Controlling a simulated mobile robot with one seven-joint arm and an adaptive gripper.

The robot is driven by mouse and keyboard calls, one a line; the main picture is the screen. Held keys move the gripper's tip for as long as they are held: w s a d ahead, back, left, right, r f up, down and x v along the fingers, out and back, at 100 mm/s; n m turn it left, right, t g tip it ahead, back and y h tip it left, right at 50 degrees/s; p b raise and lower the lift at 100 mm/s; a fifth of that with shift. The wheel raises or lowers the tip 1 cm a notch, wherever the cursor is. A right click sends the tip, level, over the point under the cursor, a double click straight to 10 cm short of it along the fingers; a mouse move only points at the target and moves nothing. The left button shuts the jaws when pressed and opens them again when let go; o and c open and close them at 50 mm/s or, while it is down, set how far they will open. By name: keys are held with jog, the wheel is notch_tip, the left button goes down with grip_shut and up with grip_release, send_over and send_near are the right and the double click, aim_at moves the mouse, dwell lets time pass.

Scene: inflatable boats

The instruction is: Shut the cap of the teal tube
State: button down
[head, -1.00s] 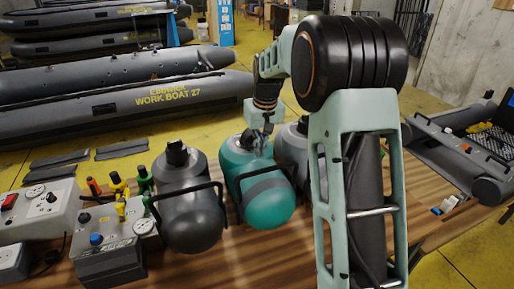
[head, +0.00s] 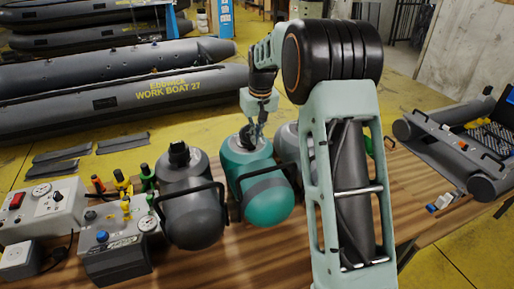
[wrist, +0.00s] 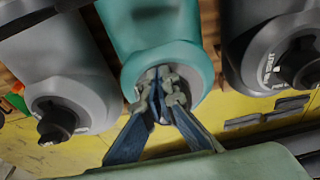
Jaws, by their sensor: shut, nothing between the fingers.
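The teal tube (head: 264,198) lies on the wooden table between two grey tubes. Its neck end points away from me, and a dark part of its cap (head: 247,137) shows there beside my fingers. My gripper (head: 257,138) is at that end from above, its fingers together. In the wrist view the teal tube (wrist: 150,30) comes in from the top, and my gripper (wrist: 163,88) is shut right in front of its round end. The fingers hide most of the cap, so I cannot tell its position or whether they touch it.
A dark grey tube (head: 188,212) with a black handle lies close on the left, and a lighter grey tube (head: 287,143) on the right, partly behind my arm. Control boxes (head: 112,240) stand further left. A grey inflatable (head: 455,150) lies at the right.

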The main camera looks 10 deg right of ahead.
jog(key=shift+w+a+r+p, duration=0.1)
jog(key=shift+w+r+p, duration=0.1)
jog(key=shift+w+p, duration=0.25)
jog(key=shift+w+a+r+p, duration=0.1)
jog(key=shift+w+r+p, duration=0.15)
jog(key=shift+w, duration=0.3)
jog(key=shift+w+a, duration=0.25)
jog(key=shift+w, duration=1)
jog(key=shift+w+a+f, duration=0.1)
jog(key=shift+w+f, duration=0.05)
jog(key=shift+w, duration=0.3)
jog(key=shift+w+a+f, duration=0.1)
jog(key=shift+w, duration=0.35)
jog(key=shift+w+r, duration=0.1)
jog(key=shift+w, duration=0.05)
